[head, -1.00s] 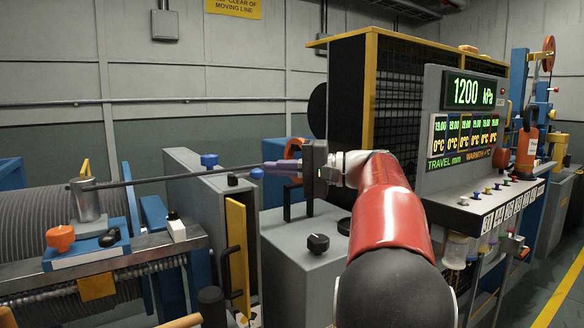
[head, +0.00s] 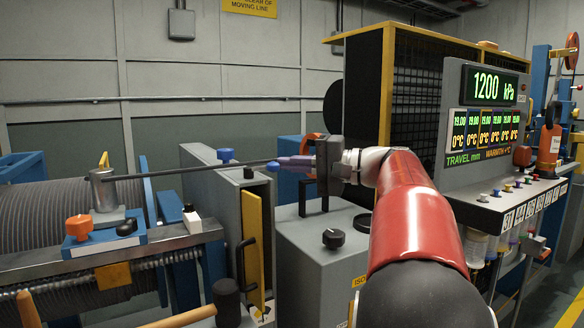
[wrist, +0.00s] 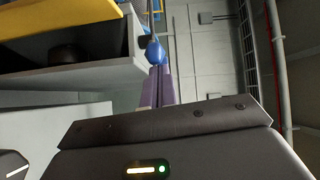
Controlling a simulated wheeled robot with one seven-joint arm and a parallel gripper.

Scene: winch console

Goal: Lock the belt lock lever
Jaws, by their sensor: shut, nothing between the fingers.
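A long dark rod (head: 200,172) runs nearly level from a metal post (head: 104,190) on the left to a blue end knob (head: 273,167). It looks like the lever, though no label for it is readable. My gripper (head: 284,163) is shut, its purple fingers pointing left with their tips at the blue knob. In the wrist view the closed fingers (wrist: 160,86) point at the blue knob (wrist: 155,51), which shows just beyond the tips. I cannot tell whether they touch. The fingers hide part of the knob.
A grey box with a blue knob (head: 225,155) and a yellow panel stands below the rod. A grey cabinet with a black dial (head: 333,238) is under my gripper. The display console (head: 485,90) and black mesh guard are on the right. The winch drum (head: 60,210) is left.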

